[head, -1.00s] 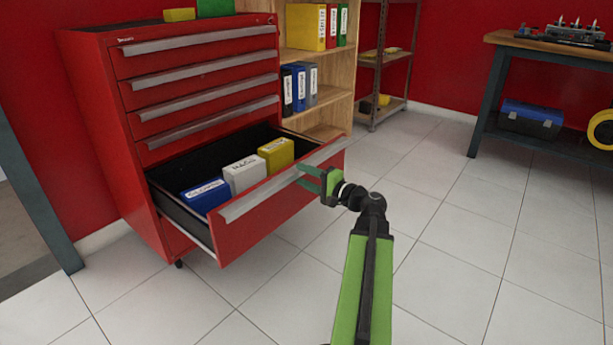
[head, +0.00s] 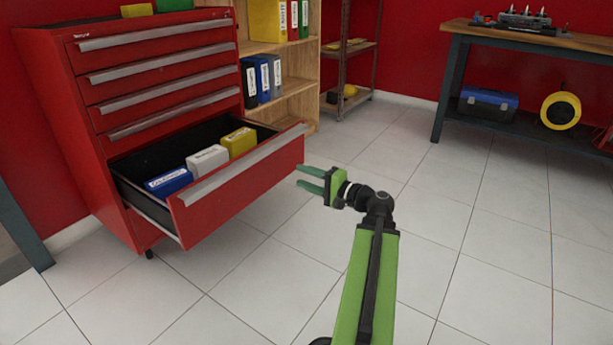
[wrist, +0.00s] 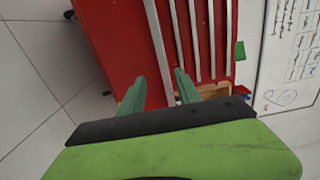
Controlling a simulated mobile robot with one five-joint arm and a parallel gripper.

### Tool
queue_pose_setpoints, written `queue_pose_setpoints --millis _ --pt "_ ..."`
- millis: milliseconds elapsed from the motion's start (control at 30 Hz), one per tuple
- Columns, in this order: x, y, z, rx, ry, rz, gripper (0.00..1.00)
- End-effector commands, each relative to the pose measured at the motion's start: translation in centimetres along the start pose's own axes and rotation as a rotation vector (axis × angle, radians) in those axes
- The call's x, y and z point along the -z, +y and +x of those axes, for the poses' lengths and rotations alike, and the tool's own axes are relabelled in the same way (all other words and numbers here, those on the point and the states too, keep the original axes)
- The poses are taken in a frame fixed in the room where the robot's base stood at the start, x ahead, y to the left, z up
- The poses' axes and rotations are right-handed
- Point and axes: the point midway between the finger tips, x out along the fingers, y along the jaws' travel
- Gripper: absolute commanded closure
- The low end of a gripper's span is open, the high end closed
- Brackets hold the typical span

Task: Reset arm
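My gripper (head: 311,179) is on the end of my green arm, in the middle of the head view. Its two green fingers are apart with nothing between them. They point left toward the open drawer (head: 240,187) of the red cabinet (head: 75,150), just right of the drawer front and apart from it. In the wrist view my gripper (wrist: 157,92) is also open, with the red cabinet front and its grey handles beyond the fingers. The drawer holds a blue binder (head: 169,182), a white binder (head: 207,159) and a yellow binder (head: 239,141).
A wooden shelf (head: 289,81) with binders stands behind the cabinet. A workbench (head: 540,40) is at the back right, with a blue toolbox (head: 488,104) and a yellow reel (head: 560,110) below. The tiled floor (head: 480,240) on the right is clear.

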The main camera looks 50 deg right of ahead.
Motion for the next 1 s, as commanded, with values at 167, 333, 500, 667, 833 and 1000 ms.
queue_pose_setpoints --millis 167,333,500,667,833,1000 --pt "0.1 0.0 -0.1 0.0 0.002 0.0 0.6" --pt "0.1 0.0 -0.1 0.0 0.003 0.0 0.6" --pt "-1.1 0.0 1.2 -0.031 -0.03 -0.01 0.6" --pt "-9.5 1.5 7.8 -0.237 -0.237 -0.096 0.6" --pt "-22.9 4.8 13.1 -0.573 -0.564 -0.299 0.6" --pt "-33.0 6.8 13.5 -0.875 -0.831 -0.56 0.6"
